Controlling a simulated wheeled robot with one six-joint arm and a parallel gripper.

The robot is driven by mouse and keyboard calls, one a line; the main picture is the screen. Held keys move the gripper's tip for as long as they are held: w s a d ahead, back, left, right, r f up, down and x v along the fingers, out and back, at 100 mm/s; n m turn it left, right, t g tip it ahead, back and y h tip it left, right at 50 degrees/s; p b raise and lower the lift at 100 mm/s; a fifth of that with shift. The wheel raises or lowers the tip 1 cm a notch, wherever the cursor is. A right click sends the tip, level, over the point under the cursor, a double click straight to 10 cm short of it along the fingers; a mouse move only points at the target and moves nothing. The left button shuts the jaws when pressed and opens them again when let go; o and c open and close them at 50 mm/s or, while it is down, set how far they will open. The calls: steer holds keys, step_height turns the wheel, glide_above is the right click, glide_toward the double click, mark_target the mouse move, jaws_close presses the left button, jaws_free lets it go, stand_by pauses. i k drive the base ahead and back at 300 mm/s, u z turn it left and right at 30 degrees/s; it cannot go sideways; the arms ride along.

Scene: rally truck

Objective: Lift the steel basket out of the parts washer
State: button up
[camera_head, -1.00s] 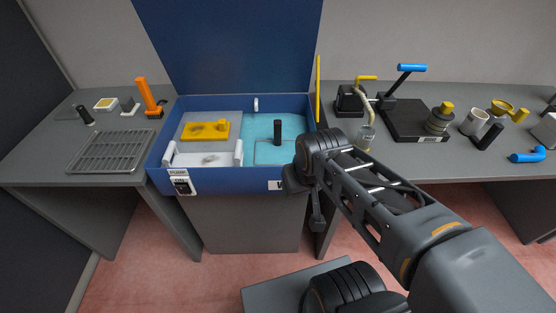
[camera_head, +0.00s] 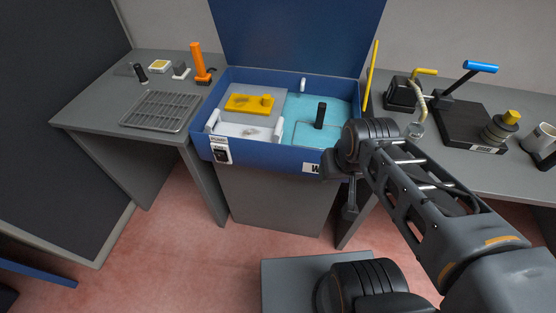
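The parts washer (camera_head: 270,154) is a blue tub with its tall blue lid raised. Its right half holds light blue liquid (camera_head: 302,105). A black upright handle (camera_head: 320,115) stands up from the liquid, with a thin rectangular outline around its foot; this looks like the basket, mostly under the surface. The left half has a grey shelf with a yellow part (camera_head: 250,103) on it. My gripper (camera_head: 349,200) hangs at the tub's front right corner, outside the tub and apart from the handle. Its fingers are small and dark, partly hidden by my arm.
A wire drain rack (camera_head: 160,111) lies on the left bench, with an orange-handled tool (camera_head: 199,62) behind it. A yellow rod (camera_head: 372,75) stands at the tub's right edge.

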mark_target(322, 106)
steer(key=u, duration=0.9)
steer(key=k, duration=0.35)
steer(key=z, duration=0.7)
steer(key=i, duration=0.8)
steer(key=u, duration=0.05)
